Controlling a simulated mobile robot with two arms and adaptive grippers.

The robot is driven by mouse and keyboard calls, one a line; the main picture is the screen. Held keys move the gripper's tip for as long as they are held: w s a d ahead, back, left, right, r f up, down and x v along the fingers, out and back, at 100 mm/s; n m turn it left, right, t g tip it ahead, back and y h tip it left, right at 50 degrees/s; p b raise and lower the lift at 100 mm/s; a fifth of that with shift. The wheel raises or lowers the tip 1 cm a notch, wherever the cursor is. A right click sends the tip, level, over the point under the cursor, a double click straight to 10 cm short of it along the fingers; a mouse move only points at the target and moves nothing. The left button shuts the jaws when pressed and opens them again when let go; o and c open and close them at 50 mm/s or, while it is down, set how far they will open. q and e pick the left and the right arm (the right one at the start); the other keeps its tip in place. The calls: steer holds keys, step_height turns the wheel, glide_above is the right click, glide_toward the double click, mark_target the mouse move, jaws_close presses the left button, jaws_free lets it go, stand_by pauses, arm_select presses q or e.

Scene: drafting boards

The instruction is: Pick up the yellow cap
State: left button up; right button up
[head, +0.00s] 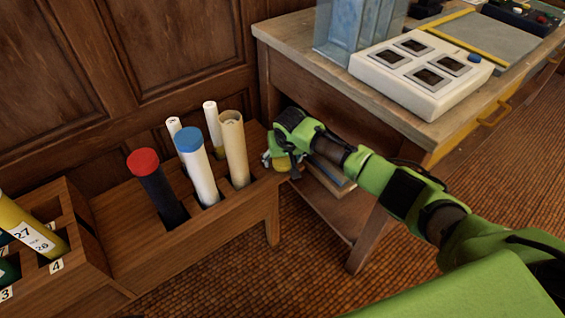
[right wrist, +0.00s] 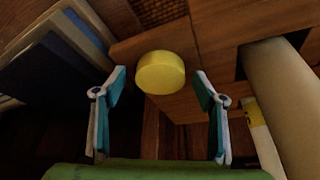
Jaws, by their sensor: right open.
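The yellow cap (right wrist: 160,73) is a short round disc in the right wrist view. It lies on the wooden rack's end surface, between and just beyond my right gripper's fingertips. My right gripper (right wrist: 159,88) is open, with one finger on each side of the cap and a gap to both. In the head view the right gripper (head: 283,160) is at the right end of the tube rack (head: 125,235), and a bit of the yellow cap (head: 283,164) shows beneath it. My left gripper is not in view.
Close left of the right gripper stands an open tan tube (head: 233,150), beside a blue-capped white tube (head: 196,168) and a red-capped black tube (head: 157,188). A wooden desk (head: 300,62) holding a white four-window box (head: 420,75) stands right of the gripper.

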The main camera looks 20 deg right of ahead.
steer(key=shift+r, duration=0.1)
steer(key=shift+c, duration=0.5)
steer(key=c, duration=0.7)
steer(key=shift+c, duration=0.2)
